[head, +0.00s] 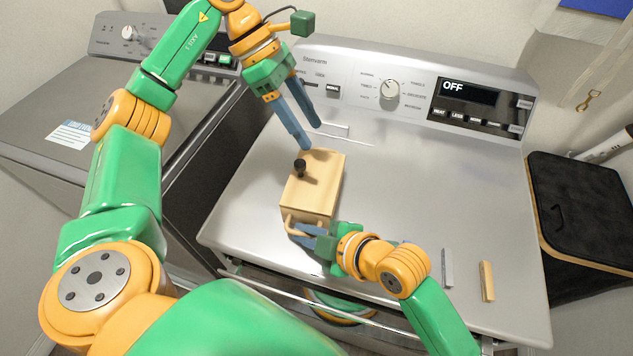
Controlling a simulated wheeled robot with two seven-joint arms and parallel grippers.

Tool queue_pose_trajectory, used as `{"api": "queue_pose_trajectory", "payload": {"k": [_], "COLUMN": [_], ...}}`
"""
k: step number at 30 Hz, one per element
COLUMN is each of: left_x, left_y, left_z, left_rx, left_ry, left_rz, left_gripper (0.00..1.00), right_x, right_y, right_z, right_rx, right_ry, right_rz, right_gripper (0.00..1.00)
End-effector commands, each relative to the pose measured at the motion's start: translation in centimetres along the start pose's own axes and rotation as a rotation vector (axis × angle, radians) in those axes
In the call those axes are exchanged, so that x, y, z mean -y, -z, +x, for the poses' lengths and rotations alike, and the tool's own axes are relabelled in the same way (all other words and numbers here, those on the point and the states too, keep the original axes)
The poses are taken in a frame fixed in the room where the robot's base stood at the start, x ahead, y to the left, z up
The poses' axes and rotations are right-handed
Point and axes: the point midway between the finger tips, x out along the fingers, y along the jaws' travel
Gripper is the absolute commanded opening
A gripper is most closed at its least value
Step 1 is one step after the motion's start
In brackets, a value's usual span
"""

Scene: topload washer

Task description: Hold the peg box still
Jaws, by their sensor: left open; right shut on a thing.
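The peg box (322,183) is a light wooden box on the grey washer top. My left gripper (313,137) is open, pointing down just beyond the far end of the box. It holds nothing, and I cannot tell whether a fingertip touches the box.
A grey bar (447,268) and a wooden bar (487,281) lie at the right front of the washer top (430,190). The control panel with its knob (390,89) and OFF display rises behind. A dark hamper (585,205) stands right. The lid's middle right is clear.

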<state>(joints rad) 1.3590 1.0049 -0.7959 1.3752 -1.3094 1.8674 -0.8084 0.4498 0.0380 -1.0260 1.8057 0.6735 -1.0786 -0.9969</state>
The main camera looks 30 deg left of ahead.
Motion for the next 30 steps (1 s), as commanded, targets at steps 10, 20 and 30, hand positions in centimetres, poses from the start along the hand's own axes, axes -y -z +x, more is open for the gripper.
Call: {"api": "queue_pose_trajectory", "payload": {"k": [10,20,30], "left_x": [1.0,0.5,0.3], "left_y": [5.1,4.8,4.8], "left_z": [-1.1,4.8,6.4], "left_rx": [0.018,0.021,0.021], "left_ry": [-0.091,-0.088,-0.091], "left_rz": [0.017,0.016,0.015], "left_gripper": [0.59,0.59,0.59], "right_x": [0.1,0.1,0.1], "right_y": [-0.1,-0.1,-0.1], "right_z": [0.0,0.0,0.0], "right_rx": [0.002,0.002,0.002], "right_ry": [0.003,0.003,0.003], "right_rz": [0.0,0.0,0.0], "right_gripper": [0.0,0.0,0.0]}}
